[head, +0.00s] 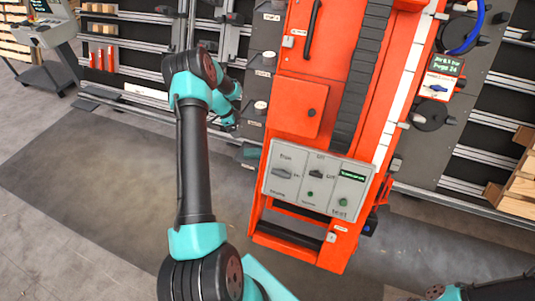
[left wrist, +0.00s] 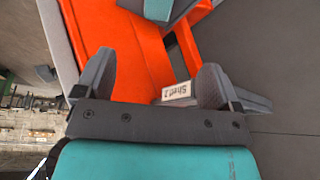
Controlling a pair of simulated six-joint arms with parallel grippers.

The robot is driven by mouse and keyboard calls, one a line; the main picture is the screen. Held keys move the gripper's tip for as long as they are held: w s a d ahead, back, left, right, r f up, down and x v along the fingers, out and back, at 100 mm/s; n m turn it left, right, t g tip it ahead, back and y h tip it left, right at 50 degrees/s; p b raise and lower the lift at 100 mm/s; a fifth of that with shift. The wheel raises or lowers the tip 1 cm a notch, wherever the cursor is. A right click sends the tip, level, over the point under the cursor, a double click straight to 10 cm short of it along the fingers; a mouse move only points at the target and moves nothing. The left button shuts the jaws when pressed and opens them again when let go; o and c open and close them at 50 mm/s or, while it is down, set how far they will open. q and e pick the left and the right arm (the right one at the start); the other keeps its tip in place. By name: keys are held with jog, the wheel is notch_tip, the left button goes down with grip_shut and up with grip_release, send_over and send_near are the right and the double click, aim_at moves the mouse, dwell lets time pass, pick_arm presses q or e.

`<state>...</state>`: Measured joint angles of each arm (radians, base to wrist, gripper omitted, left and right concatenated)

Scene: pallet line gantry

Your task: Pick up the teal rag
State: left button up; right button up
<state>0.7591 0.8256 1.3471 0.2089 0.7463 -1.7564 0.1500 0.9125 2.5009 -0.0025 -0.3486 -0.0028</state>
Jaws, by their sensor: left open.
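I cannot make out the teal rag for certain in either view. A small teal-grey piece shows at the top edge of the left wrist view, against the orange machine (left wrist: 137,60); I cannot tell what it is. My left gripper (left wrist: 157,68) is open in the left wrist view, its grey fingers spread in front of the orange machine and nothing seen between them. In the head view my left gripper (head: 235,126) is small and partly hidden by my wrist, left of the orange machine (head: 297,104). My right gripper is not in view.
A "Shelf 2" label (left wrist: 177,91) shows by the right finger. A grey control panel (head: 318,187) is on the machine's front. Wooden crates (head: 520,185) stand at the right, and a grey console (head: 42,30) stands far left. The floor at left is clear.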

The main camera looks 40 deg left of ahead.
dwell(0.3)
pick_arm(q)
send_over(252, 152)
jog(key=a, duration=0.2)
jog(key=f, duration=1.1)
jog(key=shift+s+d+f, duration=0.15)
jog(key=shift+s+d, duration=0.05)
jog(key=shift+s, duration=0.15)
jog(key=shift+s+x, duration=0.2)
jog(key=shift+x, duration=2.45)
jog(key=shift+f, duration=0.3)
jog(key=c, duration=1)
